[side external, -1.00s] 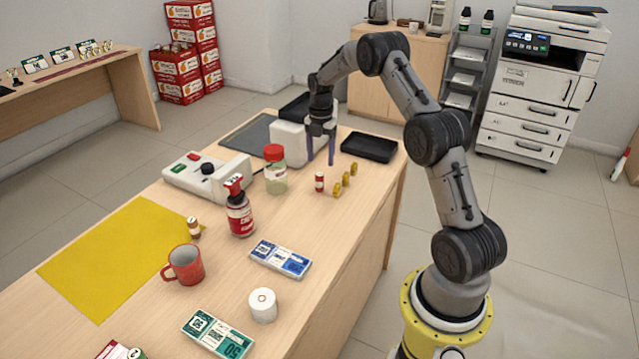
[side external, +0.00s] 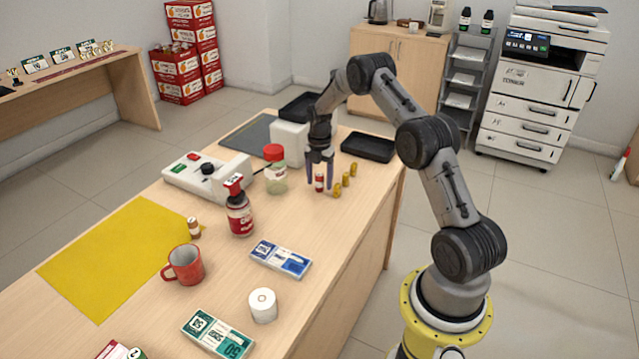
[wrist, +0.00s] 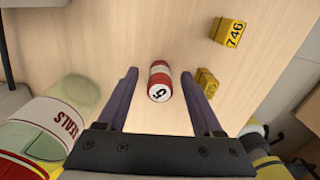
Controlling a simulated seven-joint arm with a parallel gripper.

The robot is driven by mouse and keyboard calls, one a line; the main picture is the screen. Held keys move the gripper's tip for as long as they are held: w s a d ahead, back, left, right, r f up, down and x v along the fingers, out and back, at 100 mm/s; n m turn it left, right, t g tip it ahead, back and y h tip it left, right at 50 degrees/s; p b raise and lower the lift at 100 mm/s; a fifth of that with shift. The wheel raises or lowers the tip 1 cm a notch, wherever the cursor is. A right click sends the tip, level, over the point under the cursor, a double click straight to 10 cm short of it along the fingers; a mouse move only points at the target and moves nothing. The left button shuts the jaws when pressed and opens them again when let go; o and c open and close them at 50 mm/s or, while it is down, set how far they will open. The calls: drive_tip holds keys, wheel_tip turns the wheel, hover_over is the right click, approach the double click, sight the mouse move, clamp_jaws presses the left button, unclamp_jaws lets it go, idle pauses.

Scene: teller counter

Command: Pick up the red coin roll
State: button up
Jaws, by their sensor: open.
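The red coin roll (side external: 319,183) stands upright on the counter, red with a pale band. In the wrist view the red coin roll (wrist: 160,82) lies between the two fingers, its end marked with a dark figure. In the wrist view my gripper (wrist: 160,75) has a finger on each side of the roll, with a gap on both sides. I see no contact.
Yellow numbered markers (side external: 346,179) stand just right of the roll, one close to the right finger. A red-lidded jar (side external: 275,172) stands to the left. A black tray (side external: 368,147) lies behind.

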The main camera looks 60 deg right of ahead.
clamp_jaws()
drive_tip(key=shift+r, duration=0.2)
idle(0.3)
